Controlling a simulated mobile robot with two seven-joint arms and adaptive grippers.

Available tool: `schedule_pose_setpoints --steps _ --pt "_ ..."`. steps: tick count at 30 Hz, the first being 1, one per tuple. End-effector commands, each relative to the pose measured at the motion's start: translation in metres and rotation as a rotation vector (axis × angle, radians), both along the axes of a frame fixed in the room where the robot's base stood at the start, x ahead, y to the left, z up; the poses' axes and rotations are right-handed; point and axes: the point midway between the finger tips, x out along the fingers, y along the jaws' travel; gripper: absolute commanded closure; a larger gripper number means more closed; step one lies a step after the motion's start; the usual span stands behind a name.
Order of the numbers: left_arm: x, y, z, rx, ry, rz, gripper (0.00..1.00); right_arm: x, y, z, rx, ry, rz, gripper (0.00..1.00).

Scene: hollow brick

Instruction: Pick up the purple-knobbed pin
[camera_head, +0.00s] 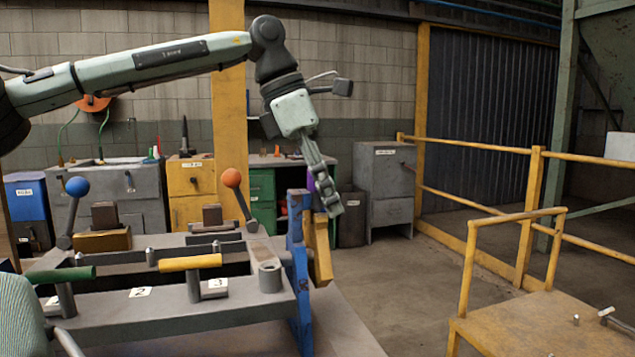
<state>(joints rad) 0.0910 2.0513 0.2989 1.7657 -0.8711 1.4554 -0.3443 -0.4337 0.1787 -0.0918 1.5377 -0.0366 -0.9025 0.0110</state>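A purple knob (310,182) shows as a small patch at the right end of the grey machine (190,322), above a blue bracket (298,262). The fingers of my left gripper (326,192) point down at the knob and cover much of it. I cannot tell whether they touch it or only pass in front of it, nor whether they are open or shut. The pin below the knob is hidden. My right gripper is not in view.
An orange-knobbed lever (232,178) and a blue-knobbed lever (77,187) stand up from the machine. A yellow-handled lever (190,263) and a green-handled one (60,275) lie in front. A yellow table (540,325) with small metal parts stands at right.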

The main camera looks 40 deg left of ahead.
Motion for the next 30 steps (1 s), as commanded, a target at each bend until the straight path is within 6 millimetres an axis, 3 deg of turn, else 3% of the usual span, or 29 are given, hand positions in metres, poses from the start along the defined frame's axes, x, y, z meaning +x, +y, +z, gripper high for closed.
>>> schedule_pose_setpoints --steps 1,8,17,20,30 --pt "0.0 0.0 0.0 0.0 0.0 0.0 0.71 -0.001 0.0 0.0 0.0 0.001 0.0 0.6" --pt "0.0 0.0 0.001 0.0 0.0 0.0 1.0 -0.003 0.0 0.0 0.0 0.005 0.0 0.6" --pt "0.0 0.0 0.003 0.0 -0.001 0.0 1.0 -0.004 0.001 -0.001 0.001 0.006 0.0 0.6" --pt "0.001 0.0 0.013 0.002 -0.003 0.002 1.0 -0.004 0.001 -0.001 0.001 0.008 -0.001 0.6" --pt "0.001 0.0 0.079 0.001 -0.002 0.002 1.0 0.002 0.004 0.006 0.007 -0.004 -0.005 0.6"
